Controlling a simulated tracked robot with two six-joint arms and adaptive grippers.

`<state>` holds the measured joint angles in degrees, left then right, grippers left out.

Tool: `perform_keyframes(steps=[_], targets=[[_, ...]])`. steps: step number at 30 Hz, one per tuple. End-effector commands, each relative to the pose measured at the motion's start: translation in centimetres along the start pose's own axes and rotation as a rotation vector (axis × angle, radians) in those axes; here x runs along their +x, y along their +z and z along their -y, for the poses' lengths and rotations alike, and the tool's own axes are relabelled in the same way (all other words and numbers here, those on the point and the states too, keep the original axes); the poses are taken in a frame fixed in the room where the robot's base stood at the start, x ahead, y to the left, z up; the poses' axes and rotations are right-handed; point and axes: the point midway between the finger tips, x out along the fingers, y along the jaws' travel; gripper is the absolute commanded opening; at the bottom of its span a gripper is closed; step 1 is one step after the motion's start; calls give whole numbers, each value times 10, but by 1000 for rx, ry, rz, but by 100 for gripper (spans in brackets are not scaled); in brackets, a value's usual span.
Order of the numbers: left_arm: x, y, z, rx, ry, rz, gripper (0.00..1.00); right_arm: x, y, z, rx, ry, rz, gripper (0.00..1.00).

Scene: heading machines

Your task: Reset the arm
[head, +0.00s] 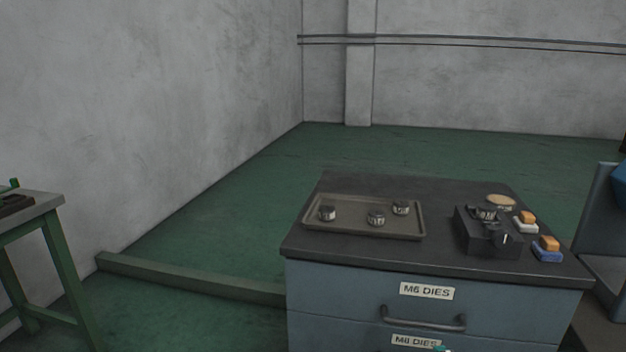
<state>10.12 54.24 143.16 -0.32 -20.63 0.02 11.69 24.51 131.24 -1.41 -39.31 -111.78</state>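Neither of my arms shows clearly in the head view, and neither gripper can be seen. A small teal piece (440,349) shows at the bottom edge in front of the lower drawer label; I cannot tell what it is. A blue-grey drawer cabinet (340,310) with a dark top stands ahead to the right. Its upper drawer label (426,291) reads M6 DIES, and the drawer looks shut. A tray (345,230) on the cabinet top holds three small dark cylindrical dies (376,217).
Right of the tray stand a black block (480,243), a round tan disc (500,200) and small orange-topped pieces (548,243). A green-legged table (60,250) stands at the left. A low beam (190,278) crosses the floor. Green floor (220,220) behind is clear.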

Motion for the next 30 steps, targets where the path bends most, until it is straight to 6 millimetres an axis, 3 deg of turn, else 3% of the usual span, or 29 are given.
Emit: perform_keyframes(steps=[1, 4, 9, 12, 15, 21, 27, 28, 30], targets=[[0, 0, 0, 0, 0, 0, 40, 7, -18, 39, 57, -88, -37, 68], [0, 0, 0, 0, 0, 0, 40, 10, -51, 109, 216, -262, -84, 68], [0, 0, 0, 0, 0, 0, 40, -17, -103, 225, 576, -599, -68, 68], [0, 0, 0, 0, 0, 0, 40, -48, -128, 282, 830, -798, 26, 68], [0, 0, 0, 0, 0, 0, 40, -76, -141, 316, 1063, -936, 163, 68], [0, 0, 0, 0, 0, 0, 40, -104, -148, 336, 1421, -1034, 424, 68], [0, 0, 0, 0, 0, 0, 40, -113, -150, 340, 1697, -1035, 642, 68], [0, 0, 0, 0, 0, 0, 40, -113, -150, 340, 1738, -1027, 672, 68], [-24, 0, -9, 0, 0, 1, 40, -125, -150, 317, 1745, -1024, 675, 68]])
